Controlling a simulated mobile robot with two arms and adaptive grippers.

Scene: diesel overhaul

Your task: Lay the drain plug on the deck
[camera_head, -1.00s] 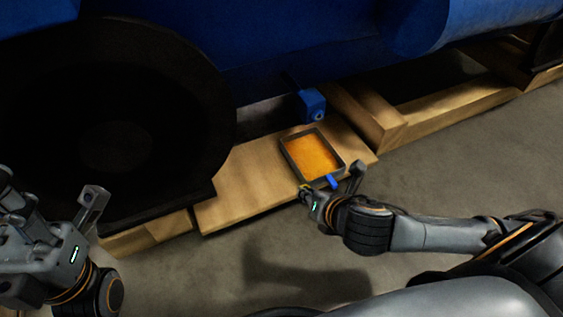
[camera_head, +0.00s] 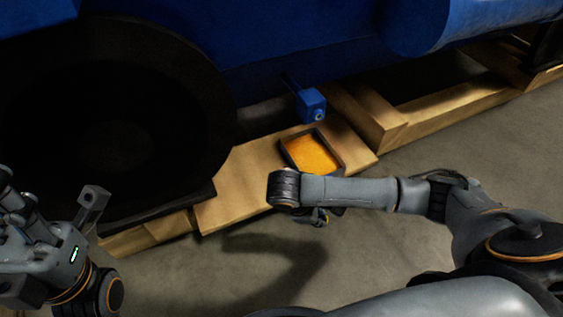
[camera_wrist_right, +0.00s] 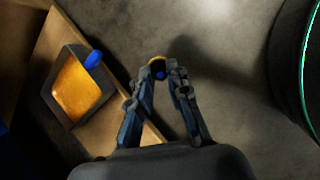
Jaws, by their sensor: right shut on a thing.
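My right gripper (camera_head: 318,217) is mostly hidden under its own wrist in the head view, over the grey floor just in front of the wooden board. In the right wrist view its two fingers (camera_wrist_right: 158,74) are shut on a small round piece with a yellow rim and a blue middle, which looks like the drain plug (camera_wrist_right: 157,64). Grey floor shows beyond it; I cannot tell its height. My left gripper (camera_head: 50,192) is open and empty at the left edge of the head view.
A dark-rimmed tray of orange liquid (camera_head: 313,152) sits on the wooden board (camera_head: 243,180). A small blue piece (camera_wrist_right: 93,59) is at the tray's rim. A blue block (camera_head: 312,105) juts from the blue engine (camera_head: 300,50) above. The grey floor (camera_head: 450,150) is clear at right.

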